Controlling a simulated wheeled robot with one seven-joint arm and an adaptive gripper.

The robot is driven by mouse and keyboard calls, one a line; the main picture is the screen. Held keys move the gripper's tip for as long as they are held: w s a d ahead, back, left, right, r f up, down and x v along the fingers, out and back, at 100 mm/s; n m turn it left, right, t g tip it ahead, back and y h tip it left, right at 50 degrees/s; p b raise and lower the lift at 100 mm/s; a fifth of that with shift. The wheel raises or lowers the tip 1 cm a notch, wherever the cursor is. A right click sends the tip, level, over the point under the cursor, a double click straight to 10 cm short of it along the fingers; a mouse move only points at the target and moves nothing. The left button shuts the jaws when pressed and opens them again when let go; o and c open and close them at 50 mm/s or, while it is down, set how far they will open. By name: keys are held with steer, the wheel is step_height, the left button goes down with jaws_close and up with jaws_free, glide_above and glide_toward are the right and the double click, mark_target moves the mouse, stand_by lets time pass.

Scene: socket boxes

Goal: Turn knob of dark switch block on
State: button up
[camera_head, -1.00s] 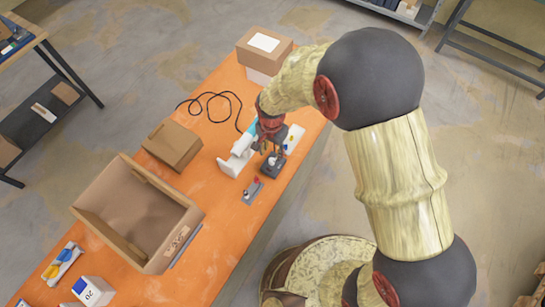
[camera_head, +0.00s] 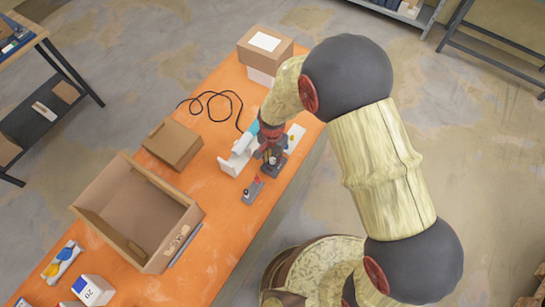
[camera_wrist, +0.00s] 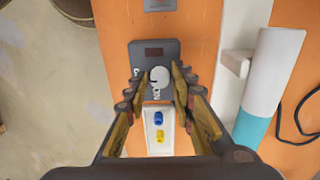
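The dark switch block (camera_wrist: 170,49) lies on the orange table, with a round pale knob (camera_wrist: 159,76) and a small dark red window on its top. Part of an "ON" label shows at the knob's lower right; a label at its left is partly covered by a finger. My gripper (camera_wrist: 158,74) is open, one finger on each side of the knob, with a small gap visible on both sides. In the head view my gripper (camera_head: 269,152) is pointed down over the dark block (camera_head: 277,169) and hides its knob.
A white block (camera_wrist: 158,145) with blue and yellow knobs adjoins the dark block. A smaller grey block (camera_head: 252,191) lies on the other side. A white and cyan cylinder (camera_wrist: 269,85) on a white stand is close by. An open carton (camera_head: 140,215) and a closed box (camera_head: 172,143) stand farther left.

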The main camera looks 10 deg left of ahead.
jaws_close()
steer(key=shift+n, duration=0.3)
steer(key=n, duration=0.3)
steer(key=shift+n+b, duration=0.3)
steer(key=shift+b, duration=0.05)
steer(key=n, duration=0.3)
steer(key=shift+n, duration=0.3)
steer(key=n+b, duration=0.1)
steer(key=n, duration=0.9)
steer(key=shift+n, duration=0.3)
